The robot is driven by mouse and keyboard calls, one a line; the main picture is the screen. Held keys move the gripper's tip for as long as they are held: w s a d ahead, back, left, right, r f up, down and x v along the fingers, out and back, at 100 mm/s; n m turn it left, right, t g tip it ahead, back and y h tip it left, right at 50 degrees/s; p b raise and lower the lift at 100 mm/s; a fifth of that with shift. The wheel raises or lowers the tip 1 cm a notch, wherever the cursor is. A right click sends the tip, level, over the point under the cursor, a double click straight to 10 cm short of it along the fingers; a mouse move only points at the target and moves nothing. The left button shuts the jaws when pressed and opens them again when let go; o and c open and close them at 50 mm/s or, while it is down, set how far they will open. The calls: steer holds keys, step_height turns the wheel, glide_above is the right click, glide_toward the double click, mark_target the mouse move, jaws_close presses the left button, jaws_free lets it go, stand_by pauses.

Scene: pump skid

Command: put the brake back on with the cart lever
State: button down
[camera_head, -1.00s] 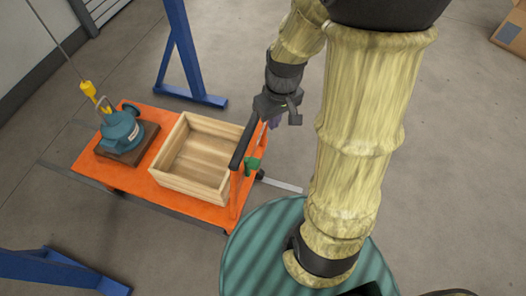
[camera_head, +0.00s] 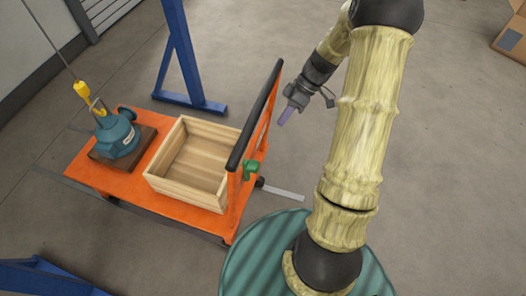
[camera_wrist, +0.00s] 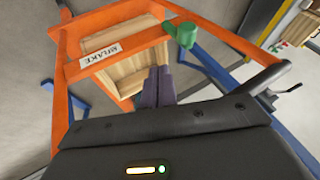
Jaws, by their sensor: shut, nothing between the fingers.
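The orange cart (camera_head: 92,174) stands at the left in the head view. Its upright handle frame has a black grip bar (camera_head: 254,115). A green lever (camera_head: 250,170) sits on the near side of the frame. In the wrist view the green lever (camera_wrist: 184,38) is at the top, beside an orange crossbar with a white lettered label (camera_wrist: 98,55). My gripper (camera_head: 284,117) is to the right of the handle frame, apart from the lever. Its purple fingers (camera_wrist: 158,84) are together and empty, touching nothing that I can see.
A wooden crate (camera_head: 171,186) and a teal pump (camera_head: 117,138) on a brown base sit on the cart. A yellow hook (camera_head: 83,91) hangs at the pump. A blue stand (camera_head: 181,60) rises behind. A pale strip (camera_head: 283,194) lies on the floor.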

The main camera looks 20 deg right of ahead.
steer(key=s+a+f+p, duration=0.1)
steer(key=s+a+f, duration=0.3)
steer(key=a+f, duration=0.4)
steer(key=shift+s+f, duration=0.15)
steer(key=shift+f, duration=0.3)
steer(key=shift+b, duration=0.4)
